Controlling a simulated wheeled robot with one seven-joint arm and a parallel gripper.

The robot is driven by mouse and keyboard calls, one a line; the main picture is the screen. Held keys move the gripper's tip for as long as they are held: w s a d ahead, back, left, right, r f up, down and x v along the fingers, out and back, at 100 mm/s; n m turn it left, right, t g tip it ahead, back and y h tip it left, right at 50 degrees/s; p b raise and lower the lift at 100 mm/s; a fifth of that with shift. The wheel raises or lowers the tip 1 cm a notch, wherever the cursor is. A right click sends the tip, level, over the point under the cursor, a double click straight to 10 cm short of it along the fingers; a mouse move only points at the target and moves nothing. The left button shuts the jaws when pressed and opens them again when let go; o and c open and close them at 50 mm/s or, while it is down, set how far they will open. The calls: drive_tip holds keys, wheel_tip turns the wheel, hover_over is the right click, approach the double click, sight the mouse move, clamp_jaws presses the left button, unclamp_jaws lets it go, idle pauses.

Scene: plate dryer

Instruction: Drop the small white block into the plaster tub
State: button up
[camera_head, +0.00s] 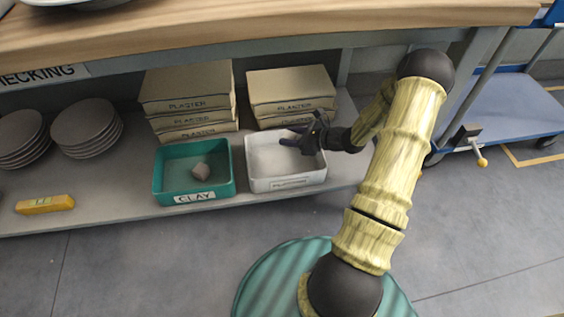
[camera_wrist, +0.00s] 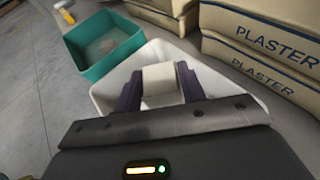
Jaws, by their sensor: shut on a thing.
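The small white block (camera_wrist: 160,80) shows in the wrist view between the two dark fingers of my gripper (camera_wrist: 160,88), which is shut on it. The white plaster tub (camera_head: 286,184) stands on the lower shelf in the head view. It also shows in the wrist view (camera_wrist: 222,83), beneath and around the held block. In the head view my gripper (camera_head: 298,137) is above the back right part of the tub's opening, and the block cannot be made out there. The exact height of the block over the tub is hard to tell.
A teal clay tub (camera_head: 165,185) with a greyish lump (camera_head: 200,171) in it stands just left of the white tub. Plaster boxes (camera_head: 290,90) are stacked close behind. Stacked plates (camera_head: 86,125) and a yellow level (camera_head: 45,204) lie farther left. The workbench top (camera_head: 250,27) overhangs the shelf.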

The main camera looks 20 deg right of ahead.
wheel_tip(320, 180, down, 4)
drive_tip(key=b, duration=0.3)
drive_tip(key=shift+s, duration=0.1)
drive_tip(key=shift+s+d+f+b, duration=0.1)
drive_tip(key=shift+f+b, duration=0.1)
drive_tip(key=shift+b, duration=0.1)
drive_tip(key=shift+r, duration=0.1)
drive_tip(key=o, duration=1.1)
drive_tip(key=p+v, duration=0.7)
drive_tip(key=v, duration=0.4)
drive_tip(key=shift+s+d+r, duration=0.1)
drive_tip(key=shift+s+d, duration=0.15)
drive_tip(key=shift+s, duration=0.05)
